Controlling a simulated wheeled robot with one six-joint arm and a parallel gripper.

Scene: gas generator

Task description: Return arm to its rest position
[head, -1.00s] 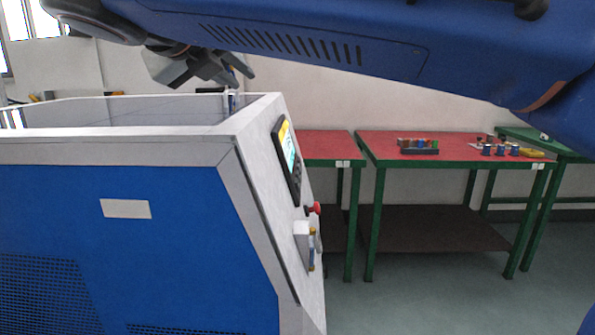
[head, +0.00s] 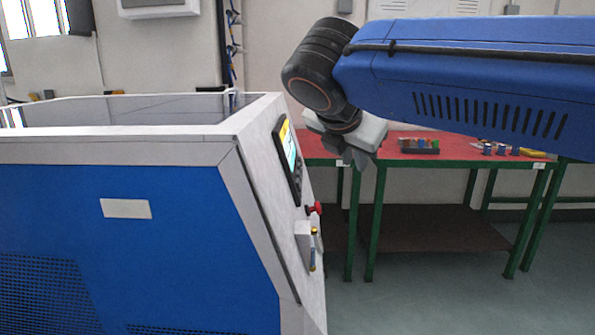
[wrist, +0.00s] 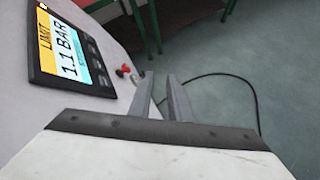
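My gripper (head: 357,163) hangs in the air to the right of the generator's slanted control panel, in front of the red-topped tables. In the wrist view my gripper (wrist: 160,76) shows two grey fingers with a narrow gap between them and nothing held. My blue arm reaches in from the right, and its dark wrist joint is clear of the machine. The blue and white gas generator (head: 130,235) stands at left. Its display (head: 287,158) also shows in the wrist view (wrist: 72,50), reading "LIMIT" and "1.1 BAR".
A red knob (head: 314,209) and a small valve fitting (head: 312,250) stick out from the panel below the display. Red-topped tables (head: 455,153) behind carry a dark rack (head: 419,147) and small parts. A dark cable (wrist: 240,82) lies on the open floor.

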